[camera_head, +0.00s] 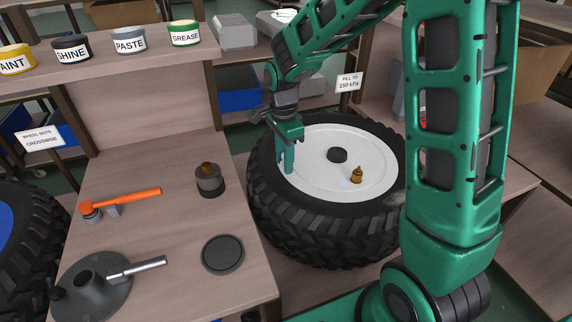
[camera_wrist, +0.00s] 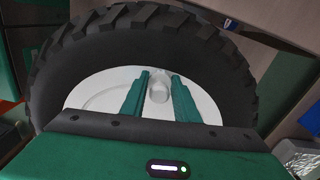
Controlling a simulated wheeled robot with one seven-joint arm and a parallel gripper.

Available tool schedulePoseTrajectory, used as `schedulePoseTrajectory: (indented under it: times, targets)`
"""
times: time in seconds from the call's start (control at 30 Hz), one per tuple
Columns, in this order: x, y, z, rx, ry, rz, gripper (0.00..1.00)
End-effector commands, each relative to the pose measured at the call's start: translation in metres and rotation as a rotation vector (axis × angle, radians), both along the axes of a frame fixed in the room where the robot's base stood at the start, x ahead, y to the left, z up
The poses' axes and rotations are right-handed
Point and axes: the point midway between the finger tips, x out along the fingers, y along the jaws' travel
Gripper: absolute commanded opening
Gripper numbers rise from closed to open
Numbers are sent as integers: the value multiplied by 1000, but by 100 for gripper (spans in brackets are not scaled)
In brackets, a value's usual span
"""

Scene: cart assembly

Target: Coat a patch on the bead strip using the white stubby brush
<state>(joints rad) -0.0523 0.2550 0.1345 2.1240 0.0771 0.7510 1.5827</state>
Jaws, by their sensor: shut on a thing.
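My gripper (camera_head: 286,162) is lowered to the left edge of the large tyre's white wheel disc (camera_head: 320,180). In the wrist view, its two green fingers (camera_wrist: 160,82) are closed on a short, whitish, rounded thing, which looks like the white stubby brush (camera_wrist: 159,88). The brush is hidden by the fingers in the head view. The black tyre (camera_head: 300,238) surrounds the disc, and the fingertips are beside the seam where the two meet. I cannot pick out a separate bead strip or any coating there, nor tell whether the bristles touch.
A brass fitting (camera_head: 356,176) and a dark hub cap (camera_head: 337,155) stand on the disc. Labelled tins line the shelf.

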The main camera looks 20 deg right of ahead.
Motion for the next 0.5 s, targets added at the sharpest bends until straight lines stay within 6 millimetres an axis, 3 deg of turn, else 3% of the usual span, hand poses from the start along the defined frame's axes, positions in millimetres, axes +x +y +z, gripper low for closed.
schedulePoseTrajectory:
  times: [0.2,0.5]
  targets:
    - [11,-1,2,-1,0,-3,0]
    - [12,-2,3,-2,0,-4,0]
